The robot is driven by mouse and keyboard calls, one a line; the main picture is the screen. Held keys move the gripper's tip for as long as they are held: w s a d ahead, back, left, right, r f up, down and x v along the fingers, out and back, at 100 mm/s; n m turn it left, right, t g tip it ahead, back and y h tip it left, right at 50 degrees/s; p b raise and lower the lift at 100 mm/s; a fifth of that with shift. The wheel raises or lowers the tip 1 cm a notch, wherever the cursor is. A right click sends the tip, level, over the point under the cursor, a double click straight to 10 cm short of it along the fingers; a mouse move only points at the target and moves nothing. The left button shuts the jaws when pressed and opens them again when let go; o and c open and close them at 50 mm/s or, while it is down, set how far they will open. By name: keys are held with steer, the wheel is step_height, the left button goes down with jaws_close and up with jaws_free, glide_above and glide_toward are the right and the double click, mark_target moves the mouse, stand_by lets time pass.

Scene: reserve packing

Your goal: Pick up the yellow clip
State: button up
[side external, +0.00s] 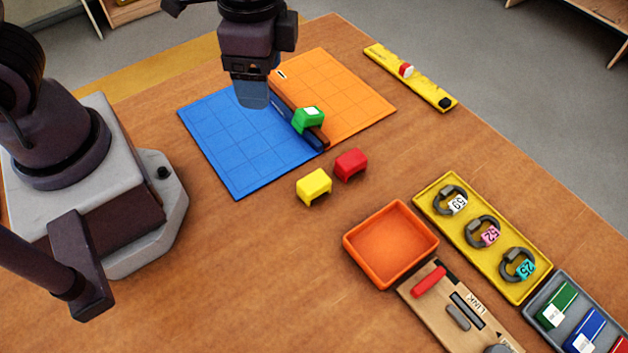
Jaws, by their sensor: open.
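The yellow clip (314,187) is a small block-like piece standing on the bare wooden table, in front of the blue and orange mats. A red clip (351,164) stands just behind it to the right, close by. A green clip (308,119) with a white top patch sits on the dark bar (284,112) between the two mats. My gripper (252,100) hangs above the blue mat, up and to the left of the yellow clip and well apart from it. It is open, and I see nothing held in it.
An orange tray (348,245) stands empty in front of the yellow clip. A yellow tray (497,277) with numbered rings, a wooden LINK board (425,298) and a grey tray (540,297) lie right. The blue mat (226,149) and orange mat (352,104) lie behind. A yellow ruler (425,84) lies at the far edge.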

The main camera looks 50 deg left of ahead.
mark_target(314, 181)
steer(key=w+d+f+m, duration=0.1)
steer(key=d+f+m, duration=0.1)
steer(key=f, duration=0.3)
steer(key=w+d+f+m, duration=0.1)
steer(key=d+f+m, duration=0.1)
steer(key=f+m, duration=0.2)
steer(key=w+d+f+m, duration=0.1)
steer(key=d+f+m, duration=0.1)
steer(key=f, duration=0.4)
steer(key=shift+w+d+m, duration=0.15)
steer(key=shift+w+m, duration=0.1)
steer(key=shift+m, duration=0.45)
steer(key=shift+w+f, duration=0.15)
steer(key=shift+f, duration=2.75)
steer(key=c, duration=0.6)
